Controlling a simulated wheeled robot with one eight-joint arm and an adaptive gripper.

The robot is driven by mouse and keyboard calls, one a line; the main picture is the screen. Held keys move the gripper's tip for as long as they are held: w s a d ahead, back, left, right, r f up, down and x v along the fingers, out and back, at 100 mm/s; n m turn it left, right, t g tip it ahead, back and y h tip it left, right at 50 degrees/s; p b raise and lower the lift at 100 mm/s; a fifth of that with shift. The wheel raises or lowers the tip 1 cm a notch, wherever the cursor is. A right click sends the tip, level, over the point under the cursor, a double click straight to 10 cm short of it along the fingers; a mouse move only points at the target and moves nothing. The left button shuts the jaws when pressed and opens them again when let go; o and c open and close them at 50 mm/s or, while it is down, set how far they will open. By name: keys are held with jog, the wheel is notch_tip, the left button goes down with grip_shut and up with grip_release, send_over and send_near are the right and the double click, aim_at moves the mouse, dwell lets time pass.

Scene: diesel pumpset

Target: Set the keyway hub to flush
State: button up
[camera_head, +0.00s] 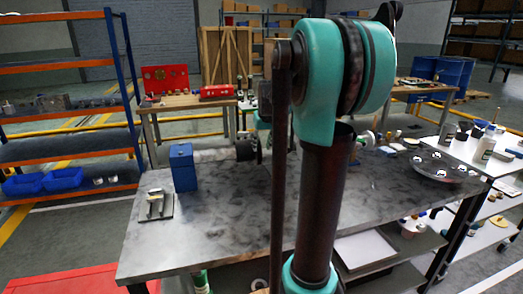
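A blue block (183,167) stands upright on the left part of the grey workbench (225,215). A pale shaft (212,155) runs from it to the right. A dark round part (247,150) sits at the shaft's right end; it may be the keyway hub, but it is too small to tell. Any keyway or gap at a flush face cannot be made out. My teal and dark arm crosses the middle of the view and covers part of the bench. A small teal and dark piece, probably my wrist, shows behind it above the dark part. My gripper's fingers cannot be made out.
A metal plate with upright pieces (156,206) lies at the bench's front left. A round dark plate (437,167) and small parts lie at the right. A white side table (480,160) holds bottles. An orange rack (65,69) stands at left. The bench's front middle is clear.

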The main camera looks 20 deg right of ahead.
jog(key=v, duration=0.8)
jog(key=shift+r, duration=0.25)
